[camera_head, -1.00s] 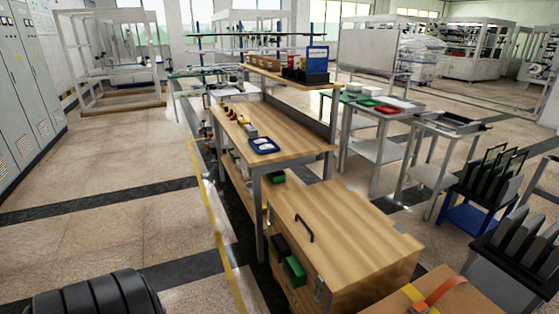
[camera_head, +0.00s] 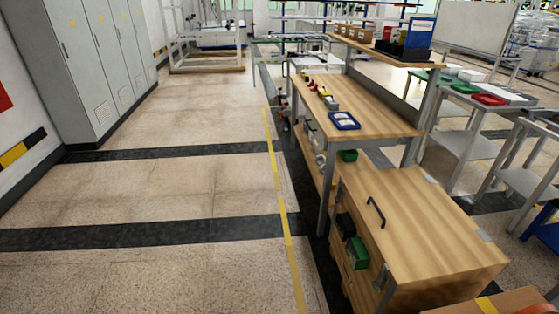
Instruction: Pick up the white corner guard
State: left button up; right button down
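I cannot make out a white corner guard for certain. A blue tray (camera_head: 333,121) with small white pieces in it sits on the front part of the wooden workbench (camera_head: 372,111). The pieces are too small to identify. White items (camera_head: 472,75) also lie on a grey side table at the right, and their kind is unclear. Neither of my grippers is in view.
A wooden chest (camera_head: 425,225) with a black handle stands before the workbench. Grey cabinets (camera_head: 95,60) line the left wall. A red tray (camera_head: 488,99) lies on the side table. The floor left of the yellow line (camera_head: 273,160) is clear.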

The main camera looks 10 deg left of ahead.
aim_at(320, 160)
jog(key=u, duration=0.5)
jog(key=k, duration=0.6)
jog(key=u, duration=1)
jog(key=k, duration=0.75)
jog(key=u, duration=0.3)
jog(key=i, duration=2)
jog(key=z, duration=0.6)
jog(key=i, duration=2.3)
jog(key=z, duration=1.15)
jog(key=i, duration=1.15)
jog(key=z, duration=1.85)
jog(key=i, duration=0.75)
jog(key=z, duration=0.6)
